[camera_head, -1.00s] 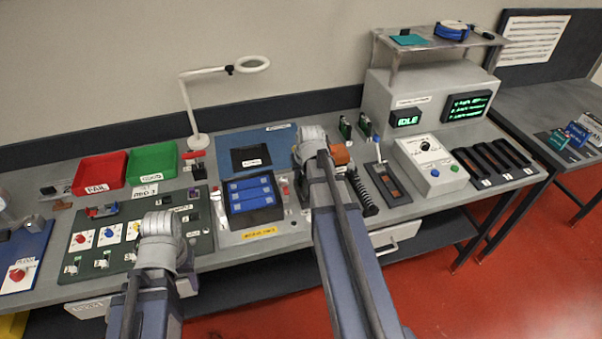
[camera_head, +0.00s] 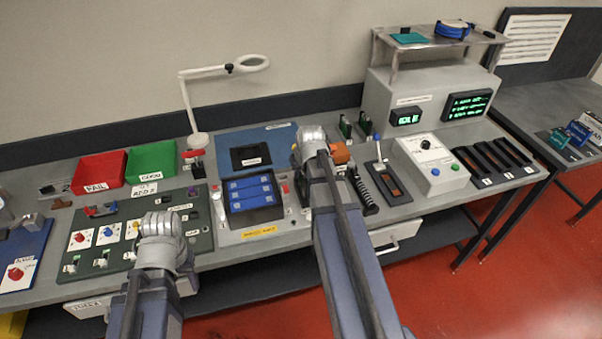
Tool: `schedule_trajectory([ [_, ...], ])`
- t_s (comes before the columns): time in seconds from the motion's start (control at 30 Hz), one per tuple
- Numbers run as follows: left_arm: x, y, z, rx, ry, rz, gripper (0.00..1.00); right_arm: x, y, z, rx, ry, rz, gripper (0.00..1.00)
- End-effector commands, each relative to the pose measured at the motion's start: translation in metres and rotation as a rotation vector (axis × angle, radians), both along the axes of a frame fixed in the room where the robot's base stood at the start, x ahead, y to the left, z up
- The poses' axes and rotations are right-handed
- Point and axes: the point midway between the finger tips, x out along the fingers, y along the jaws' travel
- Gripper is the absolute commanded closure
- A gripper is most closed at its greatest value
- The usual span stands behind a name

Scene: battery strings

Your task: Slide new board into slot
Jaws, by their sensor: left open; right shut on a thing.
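My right gripper (camera_head: 312,138) is over the middle of the bench, beyond the blue-topped battery tray (camera_head: 250,208). Its wrist hides the fingertips and whatever they are shut on, so I cannot make out the new board there. An orange block (camera_head: 340,153) shows just right of that wrist. Three dark slots (camera_head: 492,162) lie at the right end of the bench. My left gripper (camera_head: 160,224) is open over the dark green switch panel (camera_head: 201,241), apart from the boards.
A grey control box (camera_head: 430,163) and a tester with green displays (camera_head: 467,105) stand on the right. Red (camera_head: 98,171) and green (camera_head: 152,163) bins and a white lamp (camera_head: 199,141) stand at the back left.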

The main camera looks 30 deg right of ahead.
Motion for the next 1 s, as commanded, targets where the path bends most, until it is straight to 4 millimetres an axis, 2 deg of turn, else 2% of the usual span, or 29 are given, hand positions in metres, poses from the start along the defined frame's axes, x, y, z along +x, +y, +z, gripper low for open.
schedule_trajectory([
  [1.0, 0.000, 0.000, -0.026, 0.000, 0.000, 0.000, 0.51, 0.000, 0.000, -0.026, 0.000, 0.000, 0.000, 1.00],
])
